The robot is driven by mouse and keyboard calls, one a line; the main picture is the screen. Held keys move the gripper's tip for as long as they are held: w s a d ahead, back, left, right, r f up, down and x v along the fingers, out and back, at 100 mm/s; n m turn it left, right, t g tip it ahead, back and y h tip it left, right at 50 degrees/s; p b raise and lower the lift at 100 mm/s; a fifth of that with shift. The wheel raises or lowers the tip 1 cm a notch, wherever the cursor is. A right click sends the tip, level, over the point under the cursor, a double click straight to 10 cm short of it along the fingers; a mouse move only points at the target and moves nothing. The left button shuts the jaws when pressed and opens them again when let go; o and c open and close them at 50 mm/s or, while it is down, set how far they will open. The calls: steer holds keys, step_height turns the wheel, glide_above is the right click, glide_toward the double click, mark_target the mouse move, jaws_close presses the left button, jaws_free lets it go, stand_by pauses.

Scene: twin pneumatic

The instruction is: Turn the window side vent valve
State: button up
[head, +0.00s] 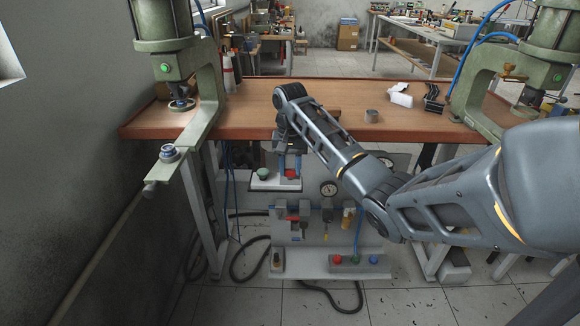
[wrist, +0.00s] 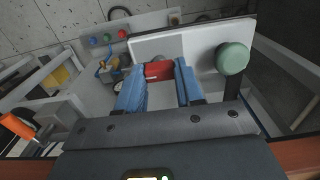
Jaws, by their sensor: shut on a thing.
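My gripper (head: 290,165) reaches down in front of the bench edge, below the tabletop. Its two blue fingers, also clear in the wrist view (wrist: 158,84), are shut on a red knob (wrist: 158,70). This red knob (head: 291,174) sits at the right of a white box under the bench, with a round green knob (head: 263,173) to its left. I cannot tell by look which part is the window side vent valve.
A pressure gauge (head: 328,188) is right of the white box. Red, green and blue buttons stand on the low base (head: 315,263). The wooden bench (head: 245,120) overhangs the panel, with green presses at both ends. Dark hoses lie on the floor.

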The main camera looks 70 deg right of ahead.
steer(key=shift+c, duration=1.1)
